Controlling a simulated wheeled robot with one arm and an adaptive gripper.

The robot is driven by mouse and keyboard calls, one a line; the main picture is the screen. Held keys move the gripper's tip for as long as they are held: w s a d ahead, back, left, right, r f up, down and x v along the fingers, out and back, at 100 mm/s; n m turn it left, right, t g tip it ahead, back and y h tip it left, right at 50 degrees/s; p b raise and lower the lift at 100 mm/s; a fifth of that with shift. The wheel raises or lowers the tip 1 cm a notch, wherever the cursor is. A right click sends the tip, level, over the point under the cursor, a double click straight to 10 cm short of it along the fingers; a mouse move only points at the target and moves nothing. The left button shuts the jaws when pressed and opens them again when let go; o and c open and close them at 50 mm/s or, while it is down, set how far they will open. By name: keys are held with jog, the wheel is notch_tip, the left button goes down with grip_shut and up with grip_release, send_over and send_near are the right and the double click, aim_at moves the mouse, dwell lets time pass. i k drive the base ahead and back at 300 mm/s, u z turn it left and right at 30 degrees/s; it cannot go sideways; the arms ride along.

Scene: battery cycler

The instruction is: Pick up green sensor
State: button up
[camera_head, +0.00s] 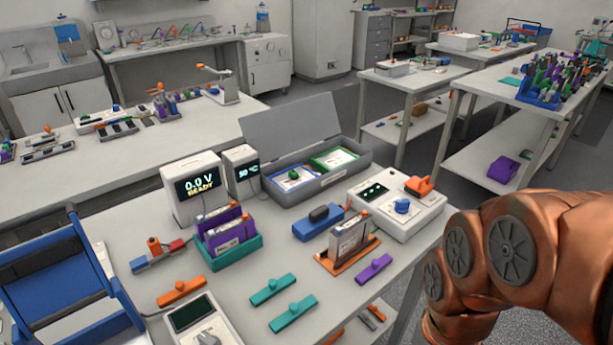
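Two teal-green bars, each with a round knob on top, lie flat on the front table. One green bar (270,289) is farther back. The other green bar (293,312) lies just in front of it and slightly right. Both look alike, and I cannot tell which is the green sensor, or whether both are. Nothing covers either bar. My copper-coloured arm fills the right edge of the view, to the right of the table. My gripper is out of view.
An orange bar (182,292) and a purple bar (374,268) flank the green bars. Behind them stand a green holder (235,256) with purple cells, a blue block (318,222), an orange stand (347,258) and a white device (397,211). A meter (200,322) sits at front left.

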aim_at(292, 174)
jog(key=z, duration=1.35)
jog(key=i, duration=0.7)
jog(key=u, duration=3.3)
jog(key=i, duration=0.45)
jog(key=z, duration=0.05)
